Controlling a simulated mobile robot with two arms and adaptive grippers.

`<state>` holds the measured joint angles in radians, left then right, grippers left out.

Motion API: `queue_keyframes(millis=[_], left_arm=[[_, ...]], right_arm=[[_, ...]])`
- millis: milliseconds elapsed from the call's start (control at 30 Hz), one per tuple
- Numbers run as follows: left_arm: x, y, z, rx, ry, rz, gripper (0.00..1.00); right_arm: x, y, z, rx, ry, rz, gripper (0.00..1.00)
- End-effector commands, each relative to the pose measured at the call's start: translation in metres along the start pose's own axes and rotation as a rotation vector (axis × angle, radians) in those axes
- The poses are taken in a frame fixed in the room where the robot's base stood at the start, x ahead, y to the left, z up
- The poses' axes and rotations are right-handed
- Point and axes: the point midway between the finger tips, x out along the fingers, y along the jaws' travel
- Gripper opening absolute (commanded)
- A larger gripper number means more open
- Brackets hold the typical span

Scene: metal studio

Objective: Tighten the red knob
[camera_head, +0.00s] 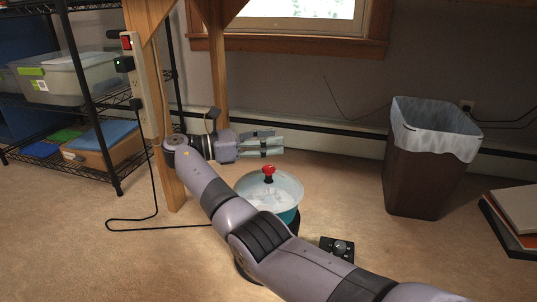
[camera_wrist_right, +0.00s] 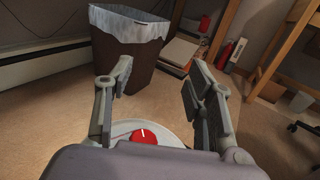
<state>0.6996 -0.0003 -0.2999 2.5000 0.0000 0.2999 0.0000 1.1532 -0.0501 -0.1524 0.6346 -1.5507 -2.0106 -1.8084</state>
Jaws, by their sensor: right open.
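The red knob (camera_head: 268,174) stands on a dark stem at the middle of the lid (camera_head: 288,187) of a teal pot (camera_head: 287,214). My right gripper (camera_head: 278,144) is above and just behind the knob in the head view, its fingers pointing right. In the right wrist view, the red knob (camera_wrist_right: 144,137) with a white mark shows low between the two open fingers, partly hidden by the gripper body. The gripper (camera_wrist_right: 158,100) is empty, and its fingers appear apart from the knob. My right arm hides part of the pot's front. My left gripper is not in view.
A brown waste bin (camera_head: 413,185) with a white liner stands to the right. A black box with a dial (camera_head: 337,248) lies on the floor in front of the pot. A wooden leg (camera_head: 170,185) and wire shelving (camera_head: 84,100) are at left. Open carpet lies between pot and bin.

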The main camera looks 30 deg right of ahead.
Motion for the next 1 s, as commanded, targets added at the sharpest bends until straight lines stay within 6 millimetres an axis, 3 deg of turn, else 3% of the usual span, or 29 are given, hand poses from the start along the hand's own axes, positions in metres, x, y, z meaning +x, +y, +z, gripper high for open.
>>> queue_keyframes(millis=[467, 567, 667, 767, 833, 933, 1000], left_arm=[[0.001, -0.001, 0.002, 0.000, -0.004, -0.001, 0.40], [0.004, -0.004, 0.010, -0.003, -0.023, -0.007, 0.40], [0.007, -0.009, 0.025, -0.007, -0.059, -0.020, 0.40], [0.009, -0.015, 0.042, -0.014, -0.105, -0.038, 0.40], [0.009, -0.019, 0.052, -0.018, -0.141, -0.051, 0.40], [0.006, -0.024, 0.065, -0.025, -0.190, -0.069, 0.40], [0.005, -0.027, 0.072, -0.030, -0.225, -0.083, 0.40]], right_arm=[[0.001, 0.003, 0.007, 0.008, 0.003, 0.019, 0.49], [0.002, 0.018, 0.001, 0.046, 0.026, 0.112, 0.49], [-0.003, 0.046, -0.012, 0.140, 0.093, 0.304, 0.49], [-0.025, 0.078, -0.030, 0.294, 0.231, 0.566, 0.49], [-0.052, 0.093, -0.040, 0.424, 0.369, 0.758, 0.49], [-0.102, 0.098, -0.042, 0.623, 0.612, 1.008, 0.49], [-0.141, 0.087, -0.033, 0.767, 0.814, 1.164, 0.49]])
